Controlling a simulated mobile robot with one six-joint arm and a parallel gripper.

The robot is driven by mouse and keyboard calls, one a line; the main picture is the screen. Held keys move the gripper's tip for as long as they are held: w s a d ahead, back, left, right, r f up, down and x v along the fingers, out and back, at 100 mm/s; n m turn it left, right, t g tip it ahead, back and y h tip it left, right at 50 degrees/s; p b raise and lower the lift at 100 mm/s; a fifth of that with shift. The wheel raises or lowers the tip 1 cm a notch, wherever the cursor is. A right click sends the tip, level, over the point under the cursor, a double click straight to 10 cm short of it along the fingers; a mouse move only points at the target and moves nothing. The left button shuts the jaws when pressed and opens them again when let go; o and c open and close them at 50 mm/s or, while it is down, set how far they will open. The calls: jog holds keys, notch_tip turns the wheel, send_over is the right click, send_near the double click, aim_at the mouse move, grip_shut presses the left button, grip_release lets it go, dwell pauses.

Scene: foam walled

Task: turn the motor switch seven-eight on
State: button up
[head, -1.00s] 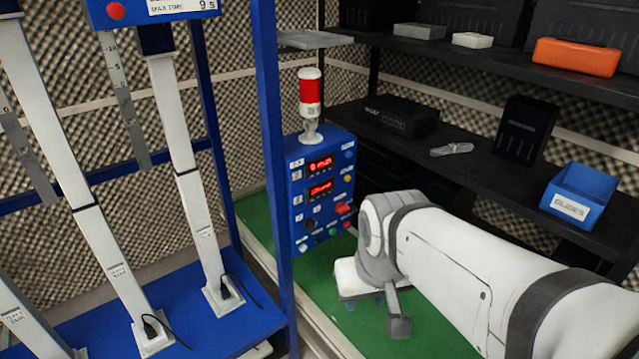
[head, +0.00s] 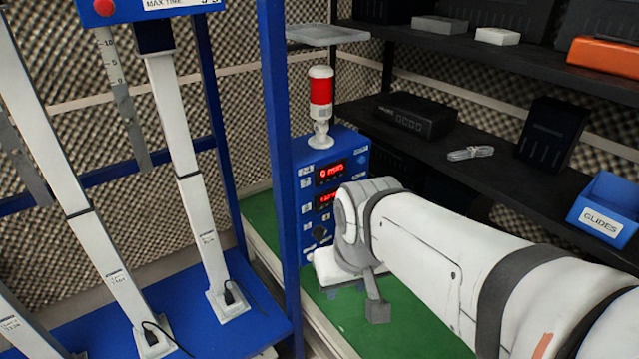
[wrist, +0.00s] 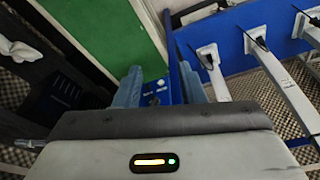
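The blue control box (head: 302,180) stands behind the blue post, with two lit red displays (head: 331,173) and small labelled controls on its face. A black knob (head: 320,232) shows low on the face; labels are too small to read, so I cannot tell which control is switch seven-eight. My arm hides the lower right of the face. My gripper (head: 345,288) is just in front of the box's lower part in the head view. In the wrist view my gripper (wrist: 160,75) has its two blue fingers apart, with part of the blue box (wrist: 155,93) seen between them, nothing held.
A red and white signal lamp (head: 321,105) stands on the box. A blue post (head: 275,150) and a rack with white slanted columns (head: 185,150) are close on the left. Dark shelves (head: 490,175) with a blue bin (head: 610,200) are at right. Green floor (head: 400,335) lies below.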

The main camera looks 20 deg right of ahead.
jog(key=shift+o, duration=0.8)
jog(key=shift+w+a, duration=0.1)
jog(key=o, duration=0.4)
jog(key=w+d+f+t+b, duration=0.1)
jog(key=w, duration=0.1)
jog(key=w+d+f+h+b, duration=0.1)
jog(key=w+d+b, duration=0.1)
jog(key=w, duration=0.1)
jog(key=w+d+f+t+b, duration=0.1)
jog(key=w, duration=0.1)
jog(key=shift+w+d+f+m+t+h, duration=0.2)
jog(key=shift+w+f+m+t+h, duration=0.1)
jog(key=shift+w, duration=0.1)
jog(key=shift+c, duration=0.2)
jog(key=w+d+f+t+h+b, duration=0.1)
jog(key=w+d+f+t+b, duration=0.2)
jog(key=w+d+b, duration=0.35)
jog(key=w+d+f+t+b, duration=0.3)
jog(key=w+d, duration=0.1)
jog(key=w, duration=0.6)
jog(key=w+d+f+n+t+y+b, duration=0.2)
jog(key=d+f+t+y+b, duration=0.1)
jog(key=f+y+b, duration=0.25)
jog(key=w+d+f+n+t+y+b, duration=0.2)
jog(key=w+d+f+n+y+b, duration=0.15)
jog(key=f, duration=0.35)
jog(key=a+b+x, duration=0.1)
jog(key=x, duration=0.6)
jog(key=shift+s+r+m, duration=0.2)
jog(key=shift+r+m, duration=0.15)
